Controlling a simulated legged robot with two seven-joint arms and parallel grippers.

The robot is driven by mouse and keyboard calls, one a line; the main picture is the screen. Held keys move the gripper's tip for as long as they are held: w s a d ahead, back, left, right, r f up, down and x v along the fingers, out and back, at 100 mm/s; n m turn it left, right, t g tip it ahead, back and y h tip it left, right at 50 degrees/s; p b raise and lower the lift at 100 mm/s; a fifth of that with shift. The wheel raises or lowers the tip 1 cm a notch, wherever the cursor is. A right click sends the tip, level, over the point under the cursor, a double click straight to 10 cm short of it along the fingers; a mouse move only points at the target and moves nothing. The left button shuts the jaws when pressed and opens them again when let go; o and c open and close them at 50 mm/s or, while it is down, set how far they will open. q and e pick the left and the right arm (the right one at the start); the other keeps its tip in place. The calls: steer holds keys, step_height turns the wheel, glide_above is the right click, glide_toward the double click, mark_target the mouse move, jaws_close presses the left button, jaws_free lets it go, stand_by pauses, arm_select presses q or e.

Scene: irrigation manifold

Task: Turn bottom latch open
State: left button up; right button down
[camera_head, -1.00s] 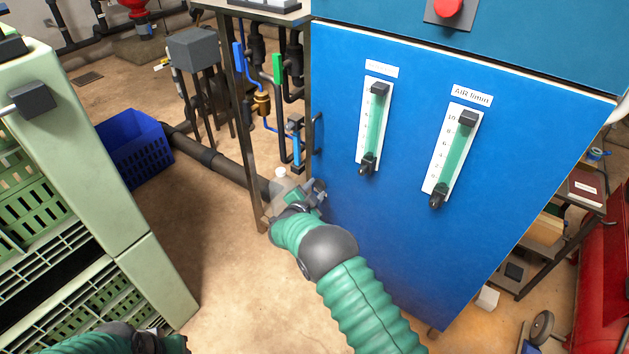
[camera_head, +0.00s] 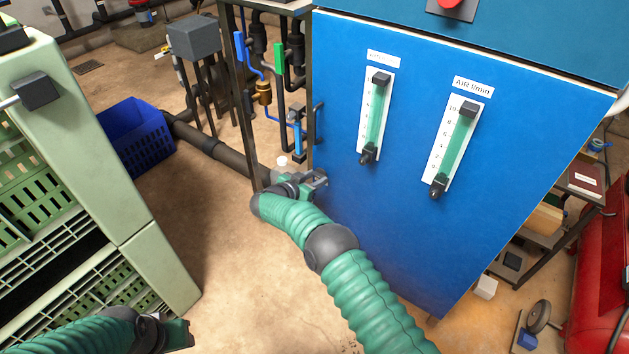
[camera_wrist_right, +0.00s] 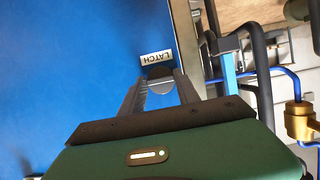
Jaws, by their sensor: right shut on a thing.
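The blue cabinet door (camera_head: 400,230) fills the right half of the head view. My right gripper (camera_head: 318,181) is at the door's lower left edge, and the bottom latch is hidden behind it there. In the right wrist view, my right gripper (camera_wrist_right: 160,95) is shut on the bottom latch (camera_wrist_right: 160,84), a small grey rounded piece between the fingertips.
A dark metal frame with pipes and a blue valve handle (camera_head: 240,50) stands left of the door. Green crates (camera_head: 40,200) stand at the left, with a blue bin (camera_head: 130,140) behind. The floor between them is clear. A red tank (camera_head: 600,270) is at the right.

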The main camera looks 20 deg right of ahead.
steer(key=shift+w+r, duration=0.1)
stand_by(0.4)
steer(key=c, duration=0.9)
jaws_free()
steer(key=p+v, duration=0.5)
steer(key=v, duration=1.1)
steer(key=shift+s+a, duration=0.25)
steer(key=shift+a, duration=0.1)
